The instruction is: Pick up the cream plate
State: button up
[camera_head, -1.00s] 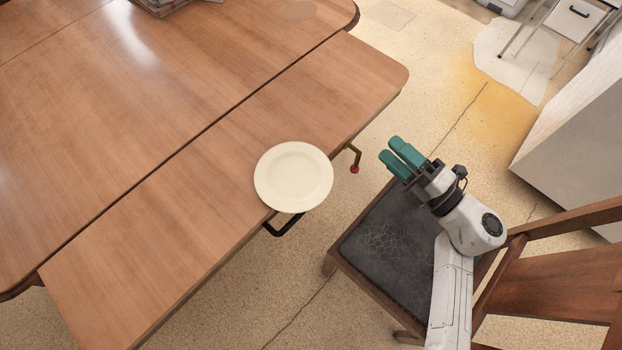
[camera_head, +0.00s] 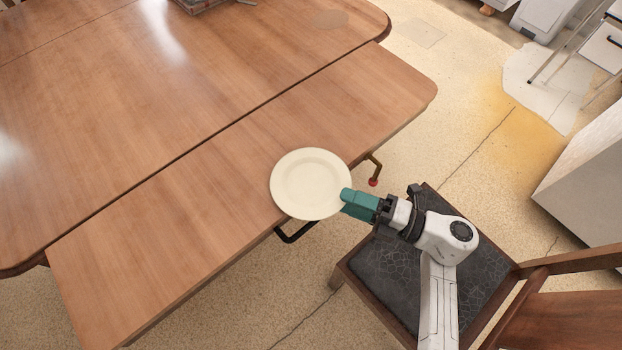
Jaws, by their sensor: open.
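The cream plate (camera_head: 308,183) is round and lies flat near the edge of the wooden table's lower leaf, with its near rim close to or over the edge. My gripper (camera_head: 345,202) has teal fingers and points left at the plate's right rim. The fingertips overlap the rim in the picture; I cannot tell whether they touch it or whether the rim is between them. The gripper is open, though its fingers appear one over the other from this angle.
The wooden table (camera_head: 190,130) is largely bare, with a grey object (camera_head: 200,4) at its far edge. A black handle (camera_head: 295,234) and a brass crank (camera_head: 375,170) stick out below the edge. A chair (camera_head: 385,275) with a dark seat stands beneath my arm.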

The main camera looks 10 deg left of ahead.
aim_at(333, 194)
jog(key=a, duration=0.2)
jog(key=w+a, duration=0.1)
jog(key=a, duration=0.1)
jog(key=shift+a+f, duration=0.1)
jog(key=shift+a, duration=0.15)
jog(key=shift+s, duration=0.1)
grip_shut()
